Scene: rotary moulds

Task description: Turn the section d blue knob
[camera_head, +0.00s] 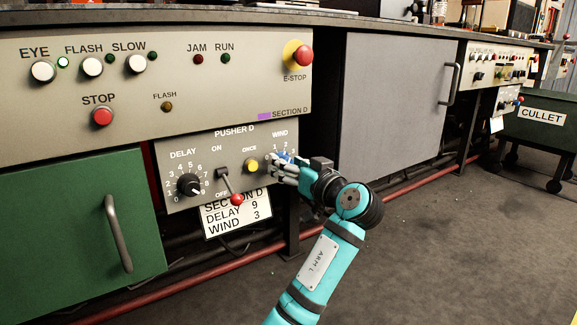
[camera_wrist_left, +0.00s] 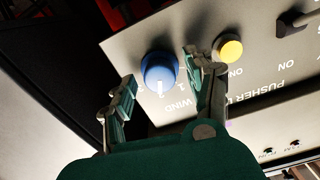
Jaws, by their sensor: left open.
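The blue knob (camera_head: 286,156) is the WIND dial at the right of the PUSHER D panel (camera_head: 222,150), mostly hidden by my left gripper in the head view. It shows clearly in the left wrist view (camera_wrist_left: 158,68), where the panel lettering appears upside down. A white mark is on the knob's lower edge near the dial numbers; I cannot tell its exact setting. My left gripper (camera_head: 281,168) is open, with one finger on each side of the knob; contact cannot be told. My right gripper is not in view.
A yellow ONCE button (camera_head: 251,166) is close beside the knob. A red-tipped lever (camera_head: 236,198) and black DELAY knob (camera_head: 189,185) are farther left. A card (camera_head: 236,213) below reads DELAY 9, WIND 3. A grey cabinet door (camera_head: 395,105) stands to the right.

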